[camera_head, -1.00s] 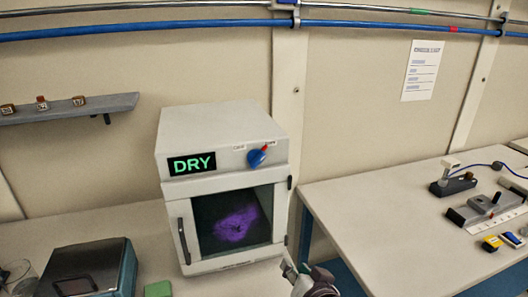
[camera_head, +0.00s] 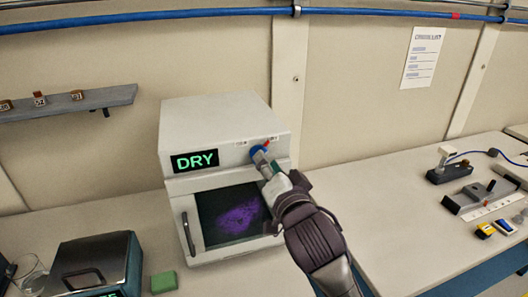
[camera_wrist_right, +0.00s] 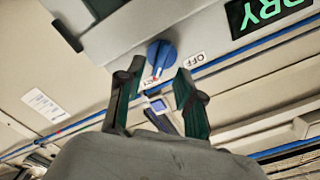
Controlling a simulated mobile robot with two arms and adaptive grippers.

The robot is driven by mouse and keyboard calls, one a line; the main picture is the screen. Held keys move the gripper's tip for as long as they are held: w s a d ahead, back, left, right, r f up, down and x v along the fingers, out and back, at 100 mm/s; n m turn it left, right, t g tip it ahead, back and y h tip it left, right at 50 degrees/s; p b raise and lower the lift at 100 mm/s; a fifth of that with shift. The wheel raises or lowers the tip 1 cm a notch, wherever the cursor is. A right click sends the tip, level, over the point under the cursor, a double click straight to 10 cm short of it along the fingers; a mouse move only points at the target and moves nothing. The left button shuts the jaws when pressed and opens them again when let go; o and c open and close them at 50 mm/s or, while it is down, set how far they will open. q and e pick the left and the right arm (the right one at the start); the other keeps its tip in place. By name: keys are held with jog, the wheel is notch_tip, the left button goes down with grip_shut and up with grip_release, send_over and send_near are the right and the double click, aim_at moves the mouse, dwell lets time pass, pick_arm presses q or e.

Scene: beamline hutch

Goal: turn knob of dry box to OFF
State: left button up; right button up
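The dry box (camera_head: 225,112) is a white cabinet on the bench with a lit green DRY display (camera_head: 195,161) and a dark window glowing purple. Its blue knob (camera_head: 257,150) is on the upper right of the front, partly hidden by my right gripper (camera_head: 263,160). In the wrist view, the blue knob (camera_wrist_right: 161,52) has a red pointer end toward the DRY label (camera_wrist_right: 144,83), away from the OFF label (camera_wrist_right: 194,60). In that upside-down view, my right gripper (camera_wrist_right: 160,68) is open, a finger on either side of the knob; contact is unclear. My left gripper is not in view.
A second bench (camera_head: 390,215) at right holds several small instruments. A small shelf (camera_head: 70,105) is on the wall at left.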

jog(key=x, duration=0.3)
grip_shut()
dwell(0.3)
